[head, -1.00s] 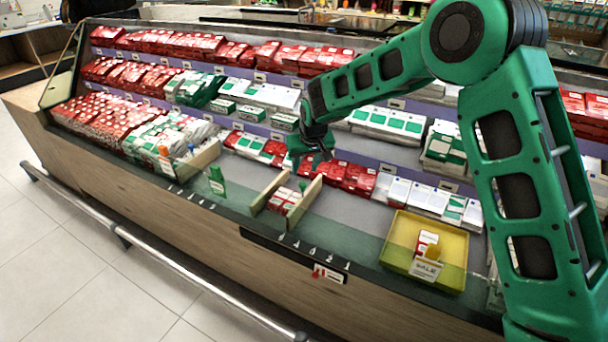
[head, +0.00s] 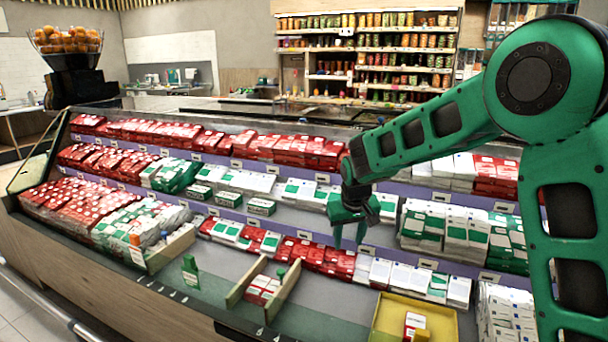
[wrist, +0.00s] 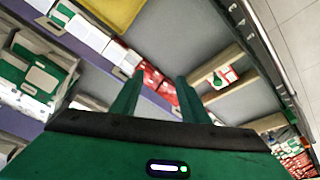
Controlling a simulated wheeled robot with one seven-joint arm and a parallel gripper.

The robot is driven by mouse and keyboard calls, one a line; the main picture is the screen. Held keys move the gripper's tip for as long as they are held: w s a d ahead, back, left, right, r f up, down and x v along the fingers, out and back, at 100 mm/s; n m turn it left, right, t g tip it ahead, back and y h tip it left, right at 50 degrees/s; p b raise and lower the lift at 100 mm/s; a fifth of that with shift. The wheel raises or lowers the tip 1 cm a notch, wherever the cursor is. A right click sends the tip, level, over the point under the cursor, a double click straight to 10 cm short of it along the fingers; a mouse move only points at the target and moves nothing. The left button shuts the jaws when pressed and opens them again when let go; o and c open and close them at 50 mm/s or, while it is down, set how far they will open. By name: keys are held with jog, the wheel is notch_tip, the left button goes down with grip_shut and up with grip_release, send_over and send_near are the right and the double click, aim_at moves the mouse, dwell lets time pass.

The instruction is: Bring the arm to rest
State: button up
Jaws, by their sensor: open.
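My green arm reaches in from the right in the head view. My gripper (head: 350,230) points downward above the display counter, in front of the shelf of red and white packs. In the wrist view my gripper (wrist: 155,95) has its two green fingers apart, with nothing between them. The fingertips look clear of the packs behind them. The orange juicer (head: 68,60), with a basket of oranges on top, stands at the far left, well away from my gripper.
The refrigerated counter (head: 190,325) holds several rows of packs. Wooden dividers (head: 285,290) stand around a few red packs below my gripper. A yellow tray (head: 385,320) is at the front right. Jar shelves (head: 385,60) stand behind. Bare counter lies between dividers and tray.

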jog(key=s+d+r+m+g+h, duration=0.1)
jog(key=s+d+r+m, duration=0.15)
jog(key=s+d, duration=0.85)
jog(key=s+d+r+m+g, duration=0.15)
jog(key=s+d+r, duration=0.25)
jog(key=s+d, duration=0.7)
jog(key=s+d+m, duration=0.2)
jog(key=s+d, duration=0.1)
jog(key=s, duration=0.7)
jog(key=s+d+f+m+g+y, duration=0.1)
jog(key=s+d+m, duration=0.1)
jog(key=s, duration=0.9)
jog(key=shift+s+d+f+m, duration=0.2)
jog(key=shift+s+d+m, duration=0.1)
jog(key=shift+d, duration=0.5)
jog(key=shift+w, duration=0.15)
jog(key=shift+w+f, duration=0.25)
jog(key=shift+w, duration=0.25)
